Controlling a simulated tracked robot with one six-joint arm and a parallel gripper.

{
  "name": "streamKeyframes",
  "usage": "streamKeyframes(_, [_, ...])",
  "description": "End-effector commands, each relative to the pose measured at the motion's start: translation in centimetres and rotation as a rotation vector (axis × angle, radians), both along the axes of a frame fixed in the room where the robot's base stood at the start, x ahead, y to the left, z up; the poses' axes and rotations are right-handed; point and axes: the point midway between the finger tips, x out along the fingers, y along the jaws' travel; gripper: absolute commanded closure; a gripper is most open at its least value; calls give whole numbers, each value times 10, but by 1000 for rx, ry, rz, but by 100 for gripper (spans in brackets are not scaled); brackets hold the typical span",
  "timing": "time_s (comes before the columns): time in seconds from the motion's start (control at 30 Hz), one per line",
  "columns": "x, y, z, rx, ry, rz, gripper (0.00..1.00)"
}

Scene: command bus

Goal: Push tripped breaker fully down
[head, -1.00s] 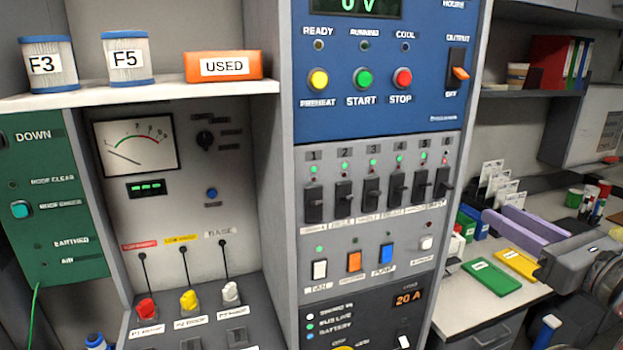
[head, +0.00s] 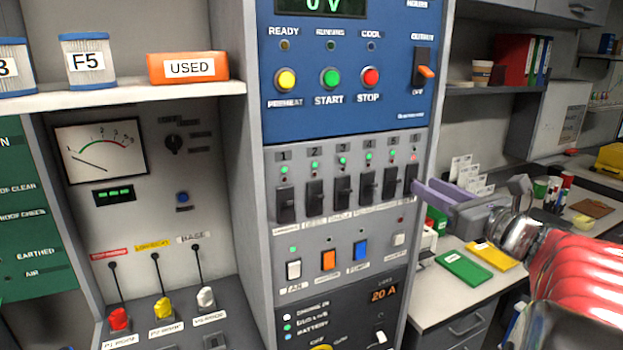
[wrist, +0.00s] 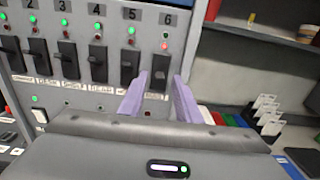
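The tripped breaker is number 6 (head: 410,176), a black lever switch at the right end of the breaker row, with a red lamp lit above it. In the wrist view breaker 6 (wrist: 158,82) shows between my fingers, its lower part partly hidden. My gripper (head: 424,186) has two flat purple fingers and is open. It comes from the right, with its fingertips close to breaker 6. In the wrist view my gripper (wrist: 161,78) has one finger on each side of the breaker. I cannot tell whether they touch the panel.
Breakers 1 to 5, such as breaker 5 (head: 390,183), stand close on the left with green lamps.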

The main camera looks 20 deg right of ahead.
Motion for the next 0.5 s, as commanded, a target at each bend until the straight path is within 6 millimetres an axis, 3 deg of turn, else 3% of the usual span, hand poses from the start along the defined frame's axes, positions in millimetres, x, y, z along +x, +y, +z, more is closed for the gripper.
streamKeyframes(0.2, [18,1,0,-1,0,1,70])
streamKeyframes(0.5, [20,0,0,-1,0,-1,70])
